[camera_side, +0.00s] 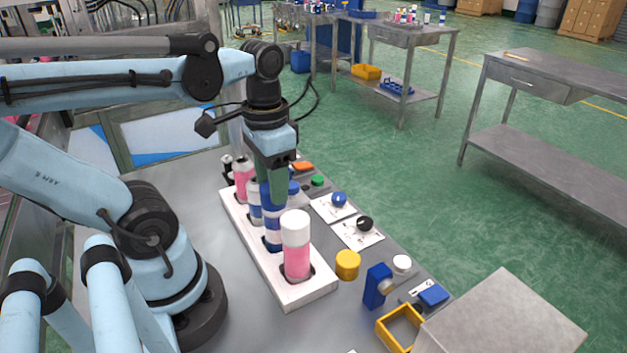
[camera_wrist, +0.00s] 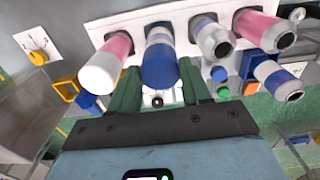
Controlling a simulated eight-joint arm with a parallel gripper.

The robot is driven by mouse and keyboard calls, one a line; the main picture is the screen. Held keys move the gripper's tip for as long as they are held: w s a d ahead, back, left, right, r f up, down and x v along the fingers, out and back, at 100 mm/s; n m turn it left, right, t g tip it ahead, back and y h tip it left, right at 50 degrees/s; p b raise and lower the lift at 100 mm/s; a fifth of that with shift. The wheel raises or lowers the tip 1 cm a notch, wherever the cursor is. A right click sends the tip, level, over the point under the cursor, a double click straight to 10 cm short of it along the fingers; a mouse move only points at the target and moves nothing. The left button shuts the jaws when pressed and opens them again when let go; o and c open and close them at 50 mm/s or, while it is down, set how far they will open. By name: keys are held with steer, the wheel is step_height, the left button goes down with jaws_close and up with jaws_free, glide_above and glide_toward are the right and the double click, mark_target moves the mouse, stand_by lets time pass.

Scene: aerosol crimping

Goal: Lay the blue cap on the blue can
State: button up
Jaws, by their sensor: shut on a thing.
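The blue can (camera_side: 272,232), striped blue and white, stands upright in the white rack (camera_side: 312,293). My gripper (camera_side: 273,200) points straight down over it, its green fingers at the can's top. In the wrist view, the blue cap (camera_wrist: 159,74) sits between the fingertips (camera_wrist: 158,80), in line with the blue can (camera_wrist: 159,37). The fingers are shut on the cap. The cap is at the can's mouth; whether it rests fully on it cannot be told.
A white-capped pink can (camera_side: 296,250) stands close in front of the blue can. An open blue-striped can (camera_wrist: 212,38) and a pink can (camera_wrist: 262,28) stand on the other side. Cards, a yellow cap (camera_side: 347,264) and a blue block (camera_side: 376,286) lie right of the rack.

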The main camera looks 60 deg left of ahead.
steer(key=o, duration=0.8)
steer(key=shift+r, duration=0.1)
step_height(320, 180, up, 12)
steer(key=shift+f, duration=0.1)
stand_by(1.6)
steer(key=w+d+f+t, duration=0.1)
steer(key=w+f+t, duration=0.1)
steer(key=w+f, duration=0.1)
steer(key=w+d+f+t, duration=0.1)
steer(key=w+f+t, duration=0.1)
steer(key=f, duration=0.3)
steer(key=w+d+f+t, duration=0.2)
steer(key=w+f+t, duration=0.1)
steer(key=f, duration=0.1)
steer(key=shift+w+f, duration=0.25)
steer(key=shift+w, duration=0.15)
